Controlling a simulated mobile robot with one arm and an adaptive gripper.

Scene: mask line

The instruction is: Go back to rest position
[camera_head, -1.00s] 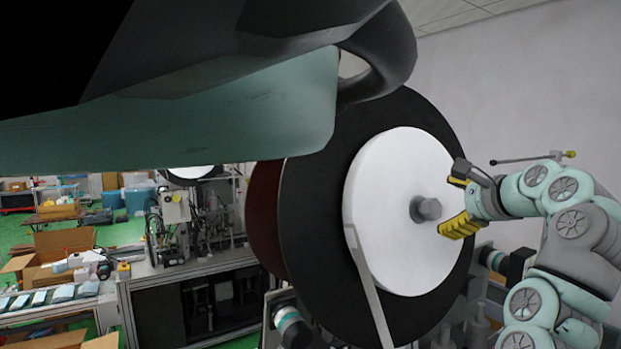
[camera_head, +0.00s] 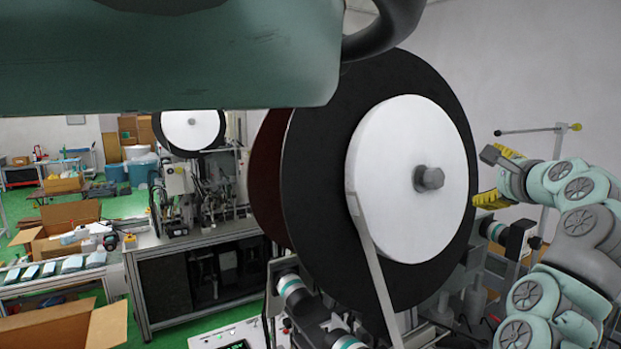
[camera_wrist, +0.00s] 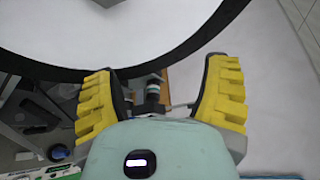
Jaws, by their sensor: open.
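My gripper (camera_head: 492,178) is at the right in the head view, with yellow finger pads and my pale green arm behind it. It is just right of the large reel (camera_head: 405,180), which has a white disc, a black rim and a grey hub knob (camera_head: 428,178). In the wrist view my gripper (camera_wrist: 160,95) has its two yellow fingers wide apart with nothing held between them. The reel's white face and black rim (camera_wrist: 130,70) show beyond the fingertips in that view.
A machine bench (camera_head: 195,240) with a second reel (camera_head: 190,130) stands at the left. Cardboard boxes (camera_head: 70,215) and a table with blue packs (camera_head: 70,264) are at far left. A thin horizontal rod on a stand (camera_head: 530,130) is close behind my arm. Green floor shows at left.

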